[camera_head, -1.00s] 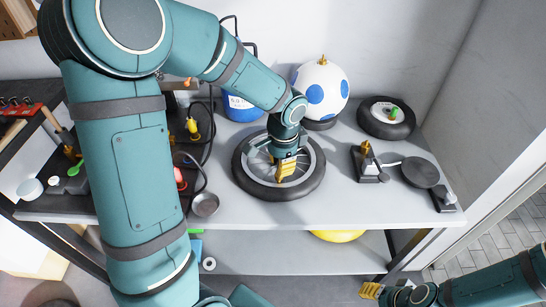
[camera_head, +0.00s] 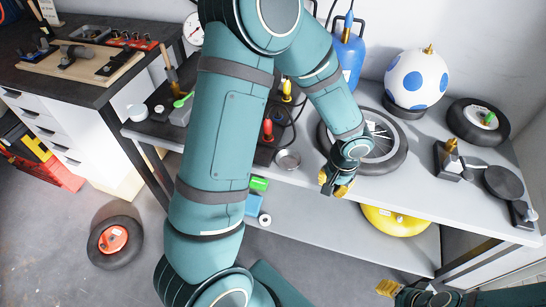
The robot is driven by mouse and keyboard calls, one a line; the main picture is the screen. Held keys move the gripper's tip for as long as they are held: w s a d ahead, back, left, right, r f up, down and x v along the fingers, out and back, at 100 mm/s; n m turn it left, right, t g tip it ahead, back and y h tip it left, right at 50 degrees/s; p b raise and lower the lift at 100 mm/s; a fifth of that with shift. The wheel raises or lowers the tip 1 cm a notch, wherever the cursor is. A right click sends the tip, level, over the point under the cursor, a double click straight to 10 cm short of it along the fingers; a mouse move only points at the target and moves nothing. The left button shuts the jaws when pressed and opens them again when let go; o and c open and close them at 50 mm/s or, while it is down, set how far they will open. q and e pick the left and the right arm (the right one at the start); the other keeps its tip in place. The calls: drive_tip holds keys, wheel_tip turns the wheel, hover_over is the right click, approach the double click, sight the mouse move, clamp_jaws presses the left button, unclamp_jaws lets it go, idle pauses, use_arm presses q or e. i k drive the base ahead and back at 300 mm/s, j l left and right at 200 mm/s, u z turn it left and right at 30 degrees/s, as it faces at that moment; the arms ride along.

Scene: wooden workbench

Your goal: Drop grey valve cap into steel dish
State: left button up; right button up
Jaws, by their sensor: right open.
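The steel dish (camera_head: 288,160) is a small round metal bowl near the bench's front edge, left of a spoked wheel (camera_head: 392,146). My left gripper (camera_head: 338,188) has yellow fingertips and hangs at the wheel's front edge, to the right of the dish and apart from it. Its jaw gap is turned from view, so I cannot tell whether it holds anything. My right gripper (camera_head: 385,288) is open at the bottom right, low in front of the bench. I cannot make out the grey valve cap; it may be hidden or too small.
A blue gas bottle (camera_head: 347,55), a blue-spotted ball (camera_head: 416,78) and a small tyre (camera_head: 478,122) stand at the back. A yellow round object (camera_head: 395,220) lies on the lower shelf.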

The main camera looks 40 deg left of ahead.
sight(288, 159)
drive_tip(key=i+u, duration=0.1)
drive_tip(key=u, duration=0.3)
drive_tip(key=j+u, duration=0.1)
drive_tip(key=u, duration=0.35)
drive_tip(key=i+u, duration=0.15)
drive_tip(key=u, duration=0.25)
drive_tip(key=j+z, duration=0.3)
drive_tip(key=z, duration=0.2)
drive_tip(key=j+z, duration=0.5)
drive_tip(key=i+l, duration=0.05)
drive_tip(key=l, duration=0.05)
